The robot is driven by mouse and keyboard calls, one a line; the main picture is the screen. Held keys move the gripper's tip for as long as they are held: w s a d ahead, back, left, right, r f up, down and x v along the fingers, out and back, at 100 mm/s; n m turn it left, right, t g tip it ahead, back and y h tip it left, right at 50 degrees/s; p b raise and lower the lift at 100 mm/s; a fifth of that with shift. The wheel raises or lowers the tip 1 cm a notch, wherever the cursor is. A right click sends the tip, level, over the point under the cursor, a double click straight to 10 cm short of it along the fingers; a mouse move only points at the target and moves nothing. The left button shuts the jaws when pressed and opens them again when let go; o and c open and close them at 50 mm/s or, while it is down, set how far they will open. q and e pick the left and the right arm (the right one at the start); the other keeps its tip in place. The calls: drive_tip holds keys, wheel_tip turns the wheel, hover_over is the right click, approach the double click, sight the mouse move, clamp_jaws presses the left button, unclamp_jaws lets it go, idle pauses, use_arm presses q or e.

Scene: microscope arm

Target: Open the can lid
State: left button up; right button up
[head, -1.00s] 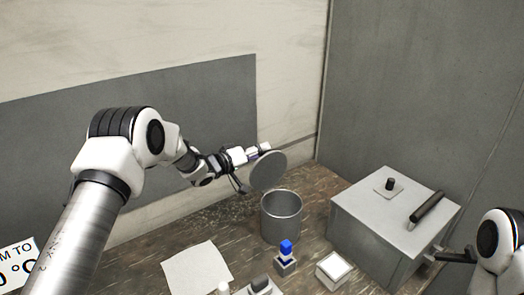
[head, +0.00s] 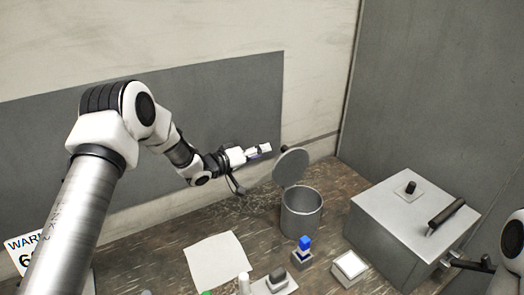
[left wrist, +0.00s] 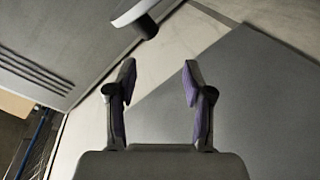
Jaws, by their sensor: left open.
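The grey metal can (head: 301,212) stands on the wooden table in the head view. Its round lid (head: 291,166) is raised and tilted back above the can's far left rim, so the can's mouth is uncovered. My left gripper (head: 262,150) is beside the lid, to its left, apart from it and empty. In the left wrist view the two fingers (left wrist: 158,85) are spread with nothing between them. The pale edge of what seems to be the lid (left wrist: 135,14) shows above the fingers. My right gripper (head: 481,264) is partly in view at the right edge, too small to read.
A grey box (head: 415,217) with a black handle (head: 446,212) and knob stands right of the can. A blue-topped item (head: 304,246), a white-topped block (head: 350,266) and a paper sheet (head: 216,258) lie in front. A grey panel covers the wall behind my left arm.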

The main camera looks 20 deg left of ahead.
use_arm(q)
drive_tip(key=shift+w+d, duration=0.1)
drive_tip(key=v, duration=1.2)
